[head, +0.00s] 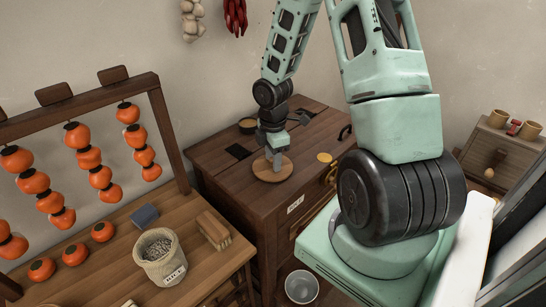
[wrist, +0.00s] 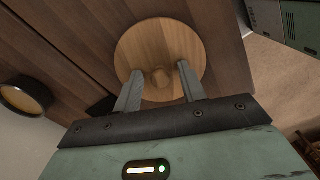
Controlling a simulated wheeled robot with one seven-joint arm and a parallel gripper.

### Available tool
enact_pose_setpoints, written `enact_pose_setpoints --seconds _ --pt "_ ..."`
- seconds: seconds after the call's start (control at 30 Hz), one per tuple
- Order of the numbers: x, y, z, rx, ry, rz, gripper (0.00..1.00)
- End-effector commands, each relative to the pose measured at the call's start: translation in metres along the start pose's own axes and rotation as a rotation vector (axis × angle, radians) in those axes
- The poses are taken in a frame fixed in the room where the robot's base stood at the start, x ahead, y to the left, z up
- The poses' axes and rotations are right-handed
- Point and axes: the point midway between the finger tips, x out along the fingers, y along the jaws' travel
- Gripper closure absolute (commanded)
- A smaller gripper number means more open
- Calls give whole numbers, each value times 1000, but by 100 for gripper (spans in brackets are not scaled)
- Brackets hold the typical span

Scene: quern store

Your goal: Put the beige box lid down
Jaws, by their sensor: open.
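The beige box lid (head: 262,173) is a round, light-wood disc that appears to lie flat on the dark wooden chest top. In the wrist view the lid (wrist: 160,38) shows a small round knob (wrist: 161,77) near its middle. My gripper (head: 274,163) is low over the lid, pointing down. In the wrist view my gripper's (wrist: 159,70) two fingers are apart, one on each side of the knob. I cannot tell whether either finger touches it. In the head view the gripper hides the knob.
A dark-rimmed round container (head: 247,125) stands behind the lid, near the chest's back edge. A wooden table (head: 210,262) with a labelled sack (head: 160,262) and a brush (head: 214,229) stands at front left.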

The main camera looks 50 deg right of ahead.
Motion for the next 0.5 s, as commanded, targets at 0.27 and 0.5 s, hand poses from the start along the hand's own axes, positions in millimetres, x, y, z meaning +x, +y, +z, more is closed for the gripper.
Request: enact_pose_setpoints --seconds 0.27,0.5 --pt "-31 1 1 4 0 6 59" --pt "-82 2 1 3 -1 6 59"
